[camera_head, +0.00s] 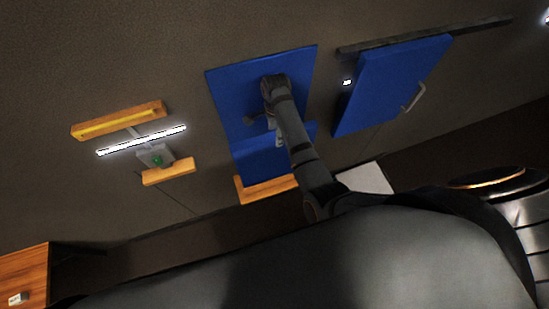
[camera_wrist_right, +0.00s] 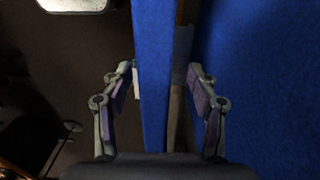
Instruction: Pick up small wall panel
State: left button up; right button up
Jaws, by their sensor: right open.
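The small wall panel (camera_head: 258,158) is a blue board in the head view, in front of the lower part of a larger blue backboard (camera_head: 228,88) on the wall. In the right wrist view the small panel (camera_wrist_right: 153,110) shows as a narrow upright blue strip, seen edge-on. My right gripper (camera_head: 265,128) is at the panel's upper edge, partly hidden by my own arm. In the wrist view its open fingers (camera_wrist_right: 162,75) stand on both sides of the strip, with gaps visible. The backboard (camera_wrist_right: 270,90) fills the right side there. My left gripper does not show.
A wooden ledge (camera_head: 265,189) lies below the panel. To the right is a blue door-like board (camera_head: 385,80) with a light handle (camera_head: 414,97). To the left are wooden bars (camera_head: 118,120) and a lit white strip (camera_head: 140,141). A wooden surface (camera_head: 22,275) is at lower left.

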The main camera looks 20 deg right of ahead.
jog(key=shift+s+a+r, duration=0.25)
jog(key=shift+s, duration=0.25)
jog(key=shift+w+d+f, duration=0.15)
jog(key=shift+w+f, duration=0.15)
jog(key=shift+f, duration=0.05)
jog(key=shift+s, duration=0.1)
jog(key=shift+r, duration=0.1)
jog(key=shift+c, duration=1)
grip_shut()
